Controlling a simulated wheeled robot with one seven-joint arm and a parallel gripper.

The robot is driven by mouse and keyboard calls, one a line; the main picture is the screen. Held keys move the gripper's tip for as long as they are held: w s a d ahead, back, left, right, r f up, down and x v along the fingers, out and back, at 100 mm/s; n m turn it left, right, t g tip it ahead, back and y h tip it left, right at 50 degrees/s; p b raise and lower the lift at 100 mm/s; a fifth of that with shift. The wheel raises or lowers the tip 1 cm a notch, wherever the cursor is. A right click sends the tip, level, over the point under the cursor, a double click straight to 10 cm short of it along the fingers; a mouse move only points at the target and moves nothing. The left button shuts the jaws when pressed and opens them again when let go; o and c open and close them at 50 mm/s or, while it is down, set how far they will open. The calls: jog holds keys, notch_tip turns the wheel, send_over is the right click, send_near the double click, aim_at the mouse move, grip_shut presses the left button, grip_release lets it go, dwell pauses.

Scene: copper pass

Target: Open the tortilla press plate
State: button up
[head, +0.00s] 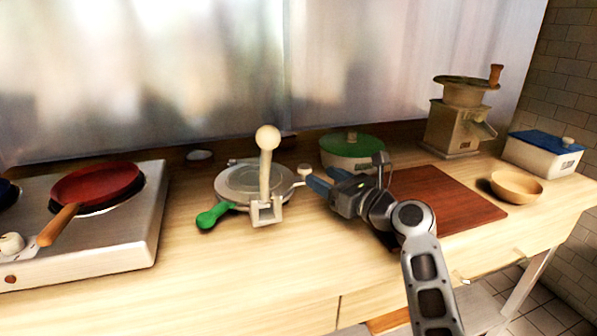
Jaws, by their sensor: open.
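The tortilla press (252,184) stands on the wooden counter left of the picture's middle. It has a round pale plate lying flat, a green handle (212,216) sticking out at the front left, and an upright lever with a cream ball knob (267,138) at the front. A small knob (304,170) shows at its right edge. My gripper (318,180) is just right of the press, its blue fingers pointing left toward that small knob. The fingers are apart with nothing seen between them. Whether a finger touches the press, I cannot tell.
A pot with a green lid (351,146) stands right behind my gripper. A brown board (440,192), a wooden bowl (516,186), a grinder (457,125) and a blue-lidded box (545,153) are to the right. A stove (120,248) with a red pan (97,184) is left. The front counter is clear.

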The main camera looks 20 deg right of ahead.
aim_at(305, 166)
jog(key=x, duration=0.7)
jog(key=shift+w, duration=0.1)
jog(key=shift+c, duration=0.4)
jog(key=shift+r, duration=0.1)
grip_shut()
jog(key=shift+r, duration=0.1)
